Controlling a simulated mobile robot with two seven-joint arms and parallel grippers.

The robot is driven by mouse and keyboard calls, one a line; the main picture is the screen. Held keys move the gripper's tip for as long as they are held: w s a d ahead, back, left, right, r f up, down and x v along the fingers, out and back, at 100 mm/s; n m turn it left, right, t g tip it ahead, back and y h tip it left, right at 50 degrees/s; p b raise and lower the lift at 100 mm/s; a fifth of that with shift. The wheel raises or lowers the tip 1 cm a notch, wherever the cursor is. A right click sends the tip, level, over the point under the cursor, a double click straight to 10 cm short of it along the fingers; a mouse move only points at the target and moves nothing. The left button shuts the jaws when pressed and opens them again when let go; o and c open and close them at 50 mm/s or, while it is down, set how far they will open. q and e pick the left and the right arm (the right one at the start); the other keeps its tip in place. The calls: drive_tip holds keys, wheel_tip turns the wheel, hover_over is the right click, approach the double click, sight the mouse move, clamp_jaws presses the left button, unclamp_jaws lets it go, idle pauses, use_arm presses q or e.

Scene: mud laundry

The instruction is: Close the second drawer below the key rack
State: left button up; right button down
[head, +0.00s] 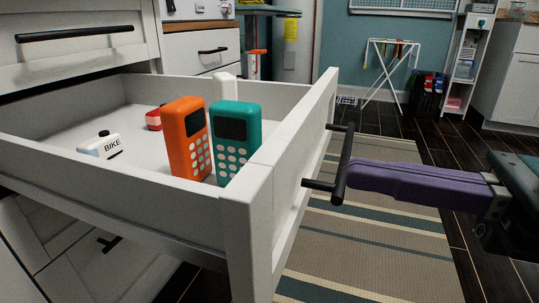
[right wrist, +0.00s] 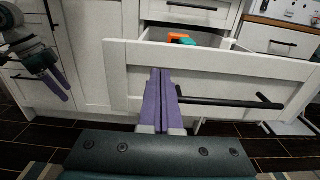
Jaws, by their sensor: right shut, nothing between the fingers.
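A white drawer (head: 262,215) is pulled well out below a closed drawer (head: 75,62). Its black bar handle (head: 347,150) is on the outer front; the front and handle (right wrist: 235,102) also show in the right wrist view. My right gripper (head: 352,180) has its purple fingers shut and empty. Their tips are at the handle bar in the head view and against or very near the drawer front in the right wrist view (right wrist: 161,74); contact is unclear. My left gripper (right wrist: 56,85) is at the left of the right wrist view, apart from the drawer. The key rack is not visible.
A striped rug (head: 375,240) lies on the floor. A drying rack (head: 390,65) stands farther back.

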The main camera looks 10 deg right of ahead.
sight(295, 162)
drive_tip(key=x, duration=0.3)
drive_tip(key=shift+w+a, duration=0.15)
drive_tip(key=shift+a, duration=0.1)
use_arm(q)
drive_tip(key=shift+a+f, duration=0.1)
drive_tip(key=shift+f, duration=0.15)
use_arm(e)
drive_tip(key=shift+w+a, duration=0.15)
drive_tip(key=shift+a, duration=0.1)
